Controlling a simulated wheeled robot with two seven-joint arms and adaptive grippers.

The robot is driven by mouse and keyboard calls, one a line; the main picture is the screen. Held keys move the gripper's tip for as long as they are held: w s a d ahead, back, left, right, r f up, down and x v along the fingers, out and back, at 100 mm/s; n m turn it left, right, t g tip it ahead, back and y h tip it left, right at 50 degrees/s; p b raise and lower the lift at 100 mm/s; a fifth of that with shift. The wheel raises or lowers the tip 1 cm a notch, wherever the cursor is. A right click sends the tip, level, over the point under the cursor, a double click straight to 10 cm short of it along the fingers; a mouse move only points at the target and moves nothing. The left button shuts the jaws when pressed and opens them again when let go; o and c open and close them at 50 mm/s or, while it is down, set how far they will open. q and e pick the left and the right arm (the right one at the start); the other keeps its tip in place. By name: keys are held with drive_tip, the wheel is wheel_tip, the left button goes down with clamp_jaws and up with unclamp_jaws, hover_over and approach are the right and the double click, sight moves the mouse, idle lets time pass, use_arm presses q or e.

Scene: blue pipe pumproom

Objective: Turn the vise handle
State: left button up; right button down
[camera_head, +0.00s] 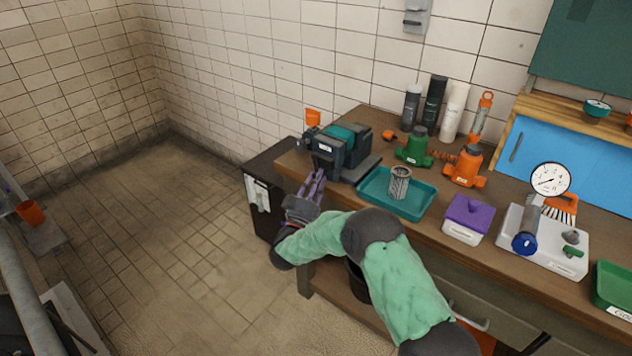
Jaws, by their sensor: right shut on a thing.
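The vise (349,150), dark with a teal top, stands at the left end of the wooden workbench (345,209). My right gripper (318,174) reaches up to the front of the vise from below, at the bench's left front edge. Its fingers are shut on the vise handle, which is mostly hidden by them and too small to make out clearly. My left gripper is not in view.
A teal tray (428,209) holding a metal cylinder stands right of the vise. Green (414,148) and orange (464,167) devices stand behind it. A purple-lidded box (468,219) and a gauge (550,179) are further right. The floor to the left is clear.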

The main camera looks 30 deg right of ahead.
drive_tip(key=shift+w+a+f+m, duration=0.1)
drive_tip(key=shift+a+f+m, duration=0.15)
drive_tip(key=shift+f, duration=0.35)
drive_tip(key=shift+a+f+m, duration=0.15)
drive_tip(key=shift+a+f, duration=0.05)
drive_tip(key=shift+f, duration=0.4)
drive_tip(key=shift+m, duration=0.3)
drive_tip(key=c, duration=1.1)
unclamp_jaws()
drive_tip(key=shift+c, duration=0.2)
drive_tip(key=shift+w+a+r, duration=0.1)
drive_tip(key=shift+a, duration=0.05)
drive_tip(key=shift+w+r, duration=0.1)
drive_tip(key=shift+r, duration=0.05)
drive_tip(key=v, duration=1.1)
drive_tip(key=shift+w+a, duration=0.25)
